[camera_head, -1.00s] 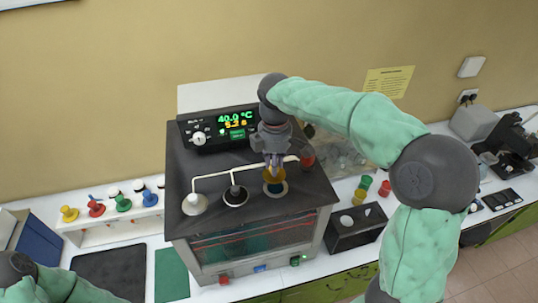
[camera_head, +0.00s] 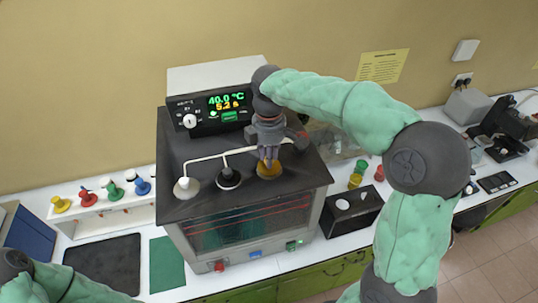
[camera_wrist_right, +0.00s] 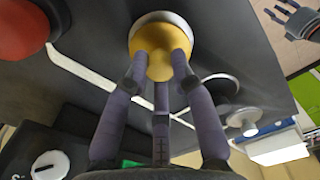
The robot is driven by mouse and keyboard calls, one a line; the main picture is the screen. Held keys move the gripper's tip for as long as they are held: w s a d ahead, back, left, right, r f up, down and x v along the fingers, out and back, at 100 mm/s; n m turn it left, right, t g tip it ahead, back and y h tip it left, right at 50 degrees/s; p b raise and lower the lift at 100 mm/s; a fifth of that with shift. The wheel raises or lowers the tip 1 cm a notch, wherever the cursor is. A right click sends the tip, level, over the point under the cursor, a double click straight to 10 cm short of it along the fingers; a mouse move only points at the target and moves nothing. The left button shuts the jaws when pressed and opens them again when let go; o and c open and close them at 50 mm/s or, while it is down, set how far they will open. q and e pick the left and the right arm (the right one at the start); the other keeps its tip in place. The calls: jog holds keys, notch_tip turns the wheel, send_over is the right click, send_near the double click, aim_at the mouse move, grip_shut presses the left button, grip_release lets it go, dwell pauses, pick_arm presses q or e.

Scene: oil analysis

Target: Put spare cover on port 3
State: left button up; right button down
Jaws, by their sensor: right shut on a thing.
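The spare cover, a yellow knob with a pale rim (camera_wrist_right: 160,45), is held in the fingers of my right gripper (camera_head: 268,160). In the head view the cover (camera_head: 268,170) is low over port 3 of the dark bath top (camera_head: 200,211) and looks seated or nearly so. It hides the port opening. My right gripper is shut on its knob from above. A white cover (camera_head: 187,187) and a black cover (camera_head: 229,179) sit on the ports to its left. My left gripper (camera_wrist_right: 285,16) shows small at the wrist view's corner, fingers spread; in the head view only its arm shows.
A red cover (camera_wrist_right: 25,25) lies close beside the held cover. A white bar runs behind the ports. The control panel (camera_head: 215,112) stands behind. Coloured pegs stand on a rack (camera_head: 105,217) at left. A dark box (camera_head: 352,212) and loose coloured pieces stand at right.

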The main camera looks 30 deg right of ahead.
jog(key=shift+s, duration=0.15)
jog(key=shift+f, duration=0.5)
dwell(0.3)
jog(key=c, duration=1)
grip_release()
jog(key=shift+o, duration=0.2)
jog(key=shift+r, duration=0.15)
notch_tip(320, 180, up, 12)
jog(key=shift+f, duration=0.2)
